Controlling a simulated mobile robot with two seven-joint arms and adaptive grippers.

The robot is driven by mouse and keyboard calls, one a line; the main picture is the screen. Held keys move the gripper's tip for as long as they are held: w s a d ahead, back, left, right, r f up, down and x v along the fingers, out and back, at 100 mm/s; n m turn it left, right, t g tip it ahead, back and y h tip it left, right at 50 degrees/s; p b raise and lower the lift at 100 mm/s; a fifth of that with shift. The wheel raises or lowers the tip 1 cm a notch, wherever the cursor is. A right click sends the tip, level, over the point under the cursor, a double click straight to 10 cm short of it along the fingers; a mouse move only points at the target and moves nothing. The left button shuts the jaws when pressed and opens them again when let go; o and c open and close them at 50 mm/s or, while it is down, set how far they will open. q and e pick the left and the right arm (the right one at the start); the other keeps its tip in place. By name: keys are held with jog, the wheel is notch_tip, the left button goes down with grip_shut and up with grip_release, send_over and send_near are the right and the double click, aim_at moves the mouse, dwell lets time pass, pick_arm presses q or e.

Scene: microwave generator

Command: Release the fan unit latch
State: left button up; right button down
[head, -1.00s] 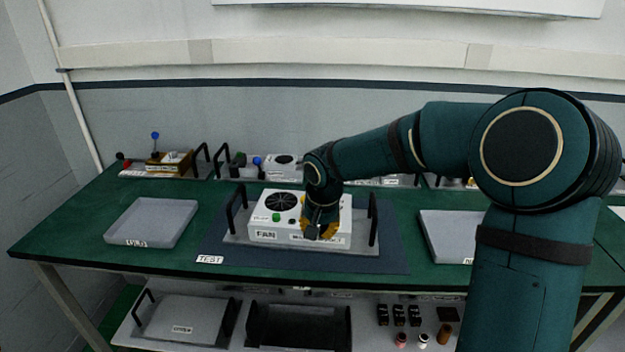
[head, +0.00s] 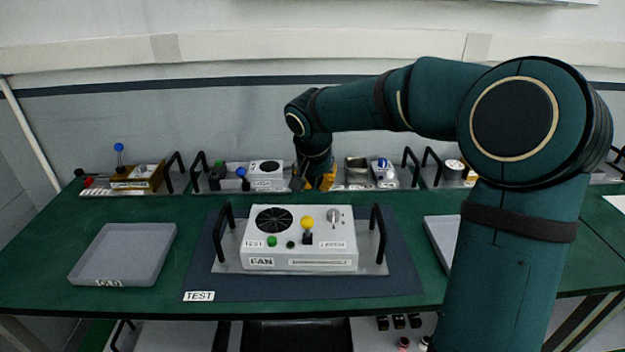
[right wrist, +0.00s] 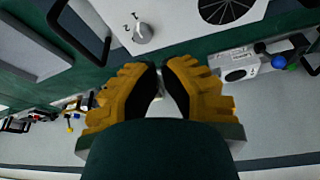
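The fan unit (head: 290,263) is a white box on a tray with black handles, on a dark mat. Its top has a round black grille (head: 274,219), a green button (head: 271,242), a small dark button, a grey knob (head: 333,216) and a yellow-topped lever (head: 307,223) beside the LATCH label (head: 332,245). My right gripper (head: 314,184) is above and behind the unit, apart from it. In the right wrist view its yellow fingers (right wrist: 160,75) have a narrow gap with nothing held. The knob (right wrist: 143,33) and grille (right wrist: 228,8) show there too. My left gripper is out of view.
An empty grey tray (head: 122,256) stands at left; another pale tray (head: 438,236) at right is partly hidden by my right arm. Several small devices and handled trays line the table's back edge, close behind my right gripper. The mat (head: 200,277) around the unit is clear.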

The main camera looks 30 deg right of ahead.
aim_at(307, 228)
jog(key=b+x, duration=0.1)
jog(key=x, duration=0.6)
jog(key=shift+f, duration=0.15)
jog(key=shift+s+a+r, duration=0.25)
jog(key=shift+s+a, duration=0.85)
jog(key=shift+a, duration=0.1)
jog(key=shift+s+a, duration=0.15)
jog(key=shift+a, duration=0.1)
jog(key=shift+s+a+f+b, duration=0.1)
jog(key=shift+s+a+b, duration=0.3)
jog(key=shift+b, duration=0.6)
jog(key=shift+s+a+b, duration=0.15)
jog(key=shift+s+b, duration=0.25)
jog(key=shift+b, duration=0.1)
